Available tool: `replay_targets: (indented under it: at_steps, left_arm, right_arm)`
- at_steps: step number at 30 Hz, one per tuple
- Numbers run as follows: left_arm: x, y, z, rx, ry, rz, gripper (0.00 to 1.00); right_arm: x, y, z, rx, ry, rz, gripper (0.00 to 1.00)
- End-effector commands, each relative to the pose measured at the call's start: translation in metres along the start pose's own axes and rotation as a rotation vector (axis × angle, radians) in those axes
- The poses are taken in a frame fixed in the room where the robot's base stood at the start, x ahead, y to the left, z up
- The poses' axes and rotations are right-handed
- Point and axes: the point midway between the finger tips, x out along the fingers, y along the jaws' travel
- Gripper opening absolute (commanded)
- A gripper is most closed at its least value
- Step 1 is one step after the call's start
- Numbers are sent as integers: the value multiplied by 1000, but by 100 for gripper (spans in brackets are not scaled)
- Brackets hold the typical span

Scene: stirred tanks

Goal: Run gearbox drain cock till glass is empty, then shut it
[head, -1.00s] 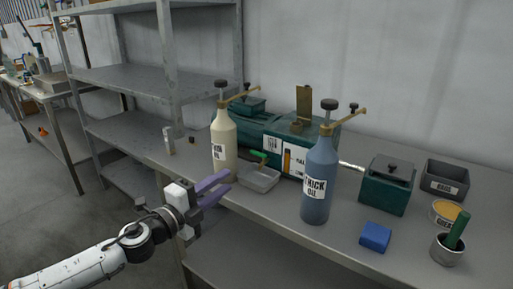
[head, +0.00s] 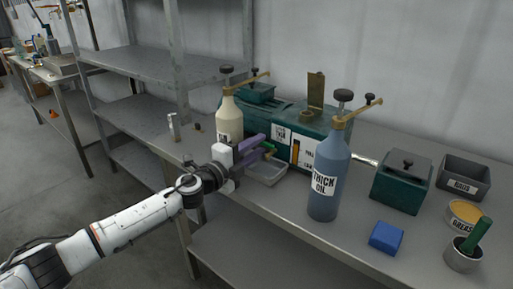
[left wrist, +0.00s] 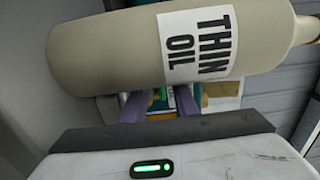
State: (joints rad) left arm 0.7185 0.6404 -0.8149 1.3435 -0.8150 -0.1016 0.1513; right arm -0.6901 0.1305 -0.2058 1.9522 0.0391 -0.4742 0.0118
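The green gearbox (head: 312,118) stands on the bench against the wall, its brass lid flap (head: 316,90) upright. Its sight glass (head: 295,152) shows an amber column; the exact level is too small to read. The drain cock's green handle (head: 268,147) and brass body (head: 271,154) stick out at the gearbox's left front, above a grey drip tray (head: 268,175). My left gripper (head: 272,141) reaches in from the left, its purple fingers apart near the cock. In the left wrist view the green handle (left wrist: 162,96) shows between the fingers. Contact is unclear. My right gripper is out of view.
The cream thin oil bottle (head: 230,118) stands close behind my gripper and fills the upper left wrist view (left wrist: 130,50). The blue thick oil bottle (head: 328,185) stands right of the tray. A blue block (head: 386,237), green box (head: 402,180) and grease tin (head: 465,213) are farther right.

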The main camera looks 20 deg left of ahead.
Motion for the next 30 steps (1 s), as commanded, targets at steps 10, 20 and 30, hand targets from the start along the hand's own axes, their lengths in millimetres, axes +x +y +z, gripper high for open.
replay_targets:
  at_steps: [10, 20, 30]
  left_arm:
    - [2, 0, 0, 0, 0, 0, 18]
    - [2, 0, 0, -1, -3, 0, 0]
    - [-2, -3, -6, -7, -117, 2, 0]
  right_arm:
    - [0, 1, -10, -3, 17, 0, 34]
    - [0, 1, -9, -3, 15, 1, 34]
    - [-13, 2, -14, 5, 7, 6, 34]
